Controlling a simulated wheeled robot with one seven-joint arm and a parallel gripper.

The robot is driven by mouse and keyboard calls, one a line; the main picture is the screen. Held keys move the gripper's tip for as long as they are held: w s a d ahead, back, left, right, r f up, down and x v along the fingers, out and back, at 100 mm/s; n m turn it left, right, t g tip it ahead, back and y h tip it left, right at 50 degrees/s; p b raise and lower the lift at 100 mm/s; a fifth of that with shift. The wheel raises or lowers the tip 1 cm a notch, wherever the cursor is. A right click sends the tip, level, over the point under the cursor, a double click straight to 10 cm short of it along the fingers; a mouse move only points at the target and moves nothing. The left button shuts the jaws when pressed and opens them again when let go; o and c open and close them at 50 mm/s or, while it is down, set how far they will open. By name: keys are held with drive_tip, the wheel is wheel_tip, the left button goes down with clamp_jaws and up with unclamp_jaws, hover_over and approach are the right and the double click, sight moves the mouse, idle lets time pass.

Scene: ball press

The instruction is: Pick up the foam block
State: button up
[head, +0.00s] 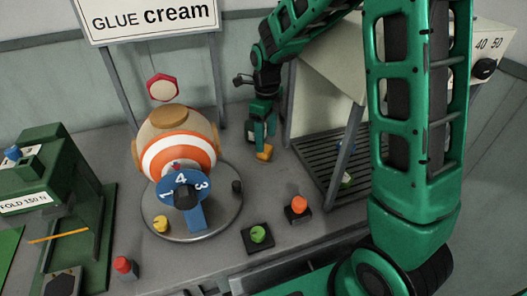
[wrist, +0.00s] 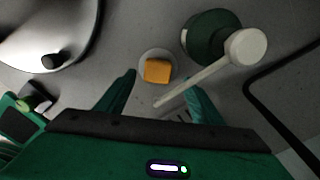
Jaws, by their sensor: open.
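The foam block, an orange block (wrist: 157,70), sits on a small round pale pad (wrist: 145,59) in the wrist view. It also shows in the head view as an orange piece (head: 264,153) at the tip of my gripper (head: 259,142). In the wrist view my gripper (wrist: 162,82) has its two green fingers spread apart. The block lies just ahead of the gap between them, with no visible contact. From the head view I cannot tell the exact height of the fingers above the block.
A pale round-headed stick (wrist: 246,48) lies by a dark green round object (wrist: 208,38), its shaft reaching near my right finger. A striped ball press (head: 180,157) stands to the left on a round base. A slatted rack (head: 325,160) stands to the right.

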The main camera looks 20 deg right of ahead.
drive_tip(key=shift+a+f, duration=0.15)
drive_tip(key=shift+f, duration=2.15)
drive_tip(key=c, duration=1.2)
drive_tip(key=shift+r, duration=0.2)
drive_tip(key=shift+r, duration=0.6)
drive_tip(key=r, duration=0.5)
drive_tip(key=shift+s+r, duration=0.35)
drive_tip(key=s, duration=1.7)
drive_tip(key=shift+s, duration=0.2)
drive_tip(key=shift+f, duration=0.1)
